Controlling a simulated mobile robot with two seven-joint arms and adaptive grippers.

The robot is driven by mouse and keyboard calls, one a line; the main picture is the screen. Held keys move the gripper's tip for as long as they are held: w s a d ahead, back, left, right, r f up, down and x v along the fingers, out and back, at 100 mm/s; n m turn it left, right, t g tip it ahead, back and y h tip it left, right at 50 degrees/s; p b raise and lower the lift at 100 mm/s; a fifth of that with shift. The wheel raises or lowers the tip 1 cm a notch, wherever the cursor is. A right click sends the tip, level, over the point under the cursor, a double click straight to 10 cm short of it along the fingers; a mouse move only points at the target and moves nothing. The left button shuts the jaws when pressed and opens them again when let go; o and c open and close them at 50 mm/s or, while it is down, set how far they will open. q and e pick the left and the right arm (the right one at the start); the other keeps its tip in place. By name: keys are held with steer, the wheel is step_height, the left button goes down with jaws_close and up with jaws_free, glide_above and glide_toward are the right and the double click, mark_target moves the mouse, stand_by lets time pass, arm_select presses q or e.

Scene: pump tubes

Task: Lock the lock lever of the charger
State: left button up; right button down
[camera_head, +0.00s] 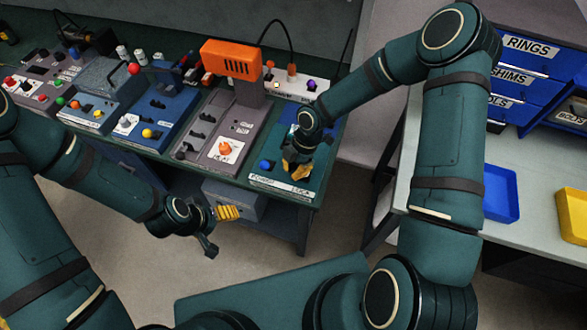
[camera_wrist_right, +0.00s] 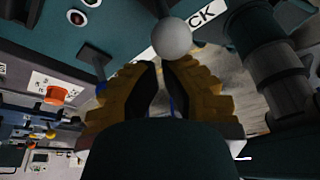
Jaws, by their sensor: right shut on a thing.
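The charger (camera_head: 263,181) is the dark teal station at the right end of the workbench, with a white label strip along its front edge. My right gripper (camera_head: 297,171) is over its right part, pointing down. In the right wrist view my right gripper (camera_wrist_right: 163,66) is shut at the pale ball knob (camera_wrist_right: 172,38) of the lock lever, whose rod runs up beside a label ending in "CK". The lever is hidden behind my gripper in the head view. My left gripper (camera_head: 219,230) is open and empty in front of the bench.
A blue button (camera_head: 266,164) is left of my right gripper on the charger. An orange-headed machine (camera_head: 231,60) stands behind to the left. Other stations with knobs line the bench (camera_head: 150,150). A blue tray (camera_head: 500,193) and a yellow tray (camera_head: 572,215) are on the right table.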

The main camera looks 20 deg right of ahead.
steer(key=shift+w+d+g+y, duration=0.25)
steer(key=shift+g+y, duration=0.2)
steer(key=shift+g, duration=0.15)
steer(key=shift+w+d+g+y, duration=0.15)
steer(key=shift+w+g+y, duration=0.1)
steer(key=shift+g+y, duration=0.3)
steer(key=shift+w+d+m+g+y+b, duration=0.35)
steer(key=shift+w+g+y+b, duration=0.2)
steer(key=shift+g+b, duration=0.3)
steer(key=shift+r, duration=0.2)
steer(key=shift+s+r, duration=0.1)
steer(key=shift+r+p, duration=0.3)
steer(key=shift+r, duration=0.45)
steer(key=shift+a, duration=0.1)
